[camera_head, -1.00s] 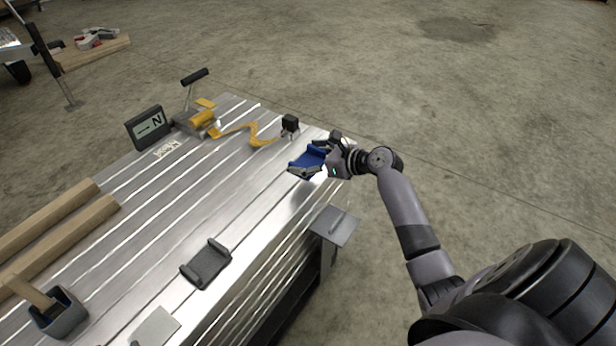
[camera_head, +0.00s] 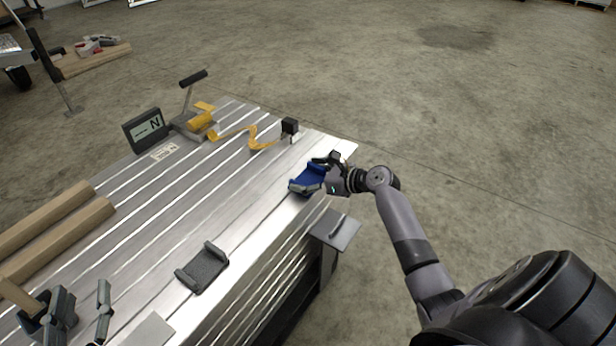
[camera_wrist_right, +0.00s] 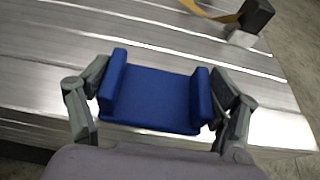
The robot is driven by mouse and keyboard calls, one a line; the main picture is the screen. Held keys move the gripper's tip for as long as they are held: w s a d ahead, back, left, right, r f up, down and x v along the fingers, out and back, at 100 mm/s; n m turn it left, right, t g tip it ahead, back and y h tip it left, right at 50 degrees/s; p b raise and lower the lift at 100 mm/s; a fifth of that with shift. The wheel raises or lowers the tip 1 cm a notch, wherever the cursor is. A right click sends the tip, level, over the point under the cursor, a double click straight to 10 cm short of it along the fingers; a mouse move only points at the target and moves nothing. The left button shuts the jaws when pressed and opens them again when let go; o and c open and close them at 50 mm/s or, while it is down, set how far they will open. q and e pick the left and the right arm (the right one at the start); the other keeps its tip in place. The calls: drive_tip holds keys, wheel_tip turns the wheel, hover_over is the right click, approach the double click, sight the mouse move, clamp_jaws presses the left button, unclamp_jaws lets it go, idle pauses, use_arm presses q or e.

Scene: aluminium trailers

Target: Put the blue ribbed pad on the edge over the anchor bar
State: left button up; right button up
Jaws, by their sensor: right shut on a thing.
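The blue pad (camera_head: 307,180), a shallow channel with two raised side walls, is at the right edge of the aluminium trailer bed (camera_head: 180,205). My right gripper (camera_head: 312,176) is shut on it; in the right wrist view the fingers flank the pad (camera_wrist_right: 155,98). I cannot tell whether the pad touches the bed. A grey plate with a short raised bar (camera_head: 338,228), apparently the anchor bar, sticks out below the edge, nearer than the pad. My left gripper (camera_head: 84,308) is open at the lower left, its fingers apart.
A dark grey pad (camera_head: 203,268) lies near the edge. A black block (camera_head: 290,127), yellow strap (camera_head: 252,137), ratchet winch (camera_head: 195,118) and display (camera_head: 145,130) stand at the far end. Wooden beams (camera_head: 50,240) lie at left. The middle bed is clear.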

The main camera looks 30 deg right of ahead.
drive_tip(key=o, duration=1.1)
drive_tip(key=shift+f, duration=0.1)
use_arm(q)
drive_tip(key=shift+f, duration=0.1)
drive_tip(key=s+a+f+g+y+p, duration=0.3)
drive_tip(key=s+f+g, duration=0.7)
drive_tip(key=f, duration=0.4)
drive_tip(key=shift+s+a+n+g+p, duration=0.35)
drive_tip(key=shift+a+p, duration=0.15)
drive_tip(key=shift+a, duration=0.45)
use_arm(e)
drive_tip(key=v, duration=1.2)
use_arm(q)
drive_tip(key=shift+f, duration=0.1)
